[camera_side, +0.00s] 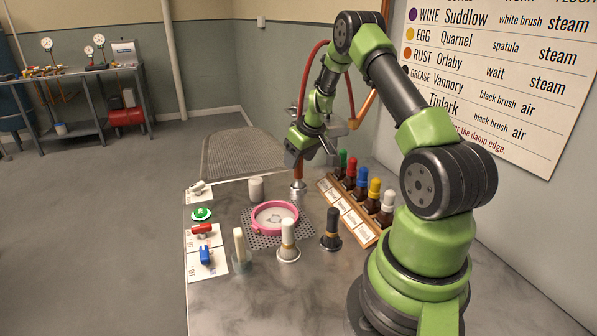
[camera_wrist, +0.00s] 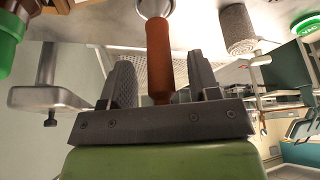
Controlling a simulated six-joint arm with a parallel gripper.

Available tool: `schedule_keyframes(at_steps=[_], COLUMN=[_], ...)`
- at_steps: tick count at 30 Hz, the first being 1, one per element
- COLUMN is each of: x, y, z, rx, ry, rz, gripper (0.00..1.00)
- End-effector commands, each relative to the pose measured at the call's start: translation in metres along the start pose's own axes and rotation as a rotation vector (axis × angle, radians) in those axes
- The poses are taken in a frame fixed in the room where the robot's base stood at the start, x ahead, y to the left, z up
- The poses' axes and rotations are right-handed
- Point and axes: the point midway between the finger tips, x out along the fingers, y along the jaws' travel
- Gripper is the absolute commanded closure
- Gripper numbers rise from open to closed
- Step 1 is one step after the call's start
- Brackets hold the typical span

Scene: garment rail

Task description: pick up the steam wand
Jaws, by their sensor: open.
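A brown-orange upright handle (camera_side: 298,170), which I take to be the steam wand, stands in a silver metal holder (camera_side: 298,189) at the back of the bench. In the wrist view the handle (camera_wrist: 160,45) runs between my two fingers, with the metal holder (camera_wrist: 154,8) at its far end. My gripper (camera_side: 313,158) is open at the upper part of the handle, one finger on each side. In the wrist view, gaps show between the handle and the fingers.
A rack of coloured-cap bottles (camera_side: 361,198) stands close on the right. A grey cylinder (camera_side: 256,189) stands left of the holder. A pink ring (camera_side: 275,216) and several brushes stand nearer. A grey plate-like fixture (camera_wrist: 48,98) hangs beside my gripper.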

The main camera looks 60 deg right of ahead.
Motion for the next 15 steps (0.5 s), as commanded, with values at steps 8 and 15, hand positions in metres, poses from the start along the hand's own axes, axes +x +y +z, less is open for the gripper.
schedule_keyframes(at_steps=[8,15], x=[0.011,0.0107], y=[-0.0003,-0.0004], z=[-0.0003,-0.0002], rx=[-0.001,-0.001], ry=[0.0,0.0], rz=[0.0,0.0], gripper=[0.44,0.81])
